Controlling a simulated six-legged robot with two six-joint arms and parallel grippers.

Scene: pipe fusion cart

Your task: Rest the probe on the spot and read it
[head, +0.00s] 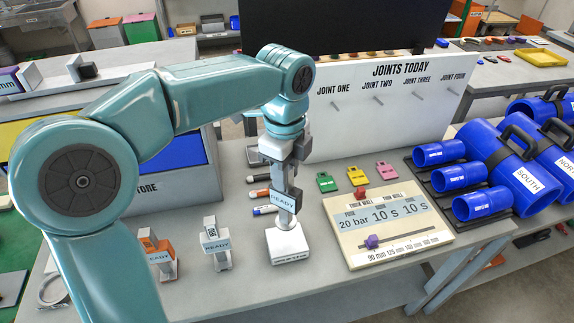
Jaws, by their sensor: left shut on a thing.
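My left gripper (281,170) comes down from above, shut on a grey probe with a pale "READY" label (284,200). The probe is upright, and its lower end meets a white block (288,243) on the grey table. I cannot tell whether it is in the block, resting on it or just above it. To the left stand two other tools with "READY" labels, an orange and grey one (160,257) and a pale one (215,246). I cannot pick out the spot. My right gripper is not in view.
Markers (259,194) lie behind the probe. A settings board (395,240) with a purple slider is to the right, with coloured tags (356,175) behind it. Blue pipe pieces (515,175) sit far right. A white "JOINTS TODAY" board (390,125) stands behind. The front table edge is fairly clear.

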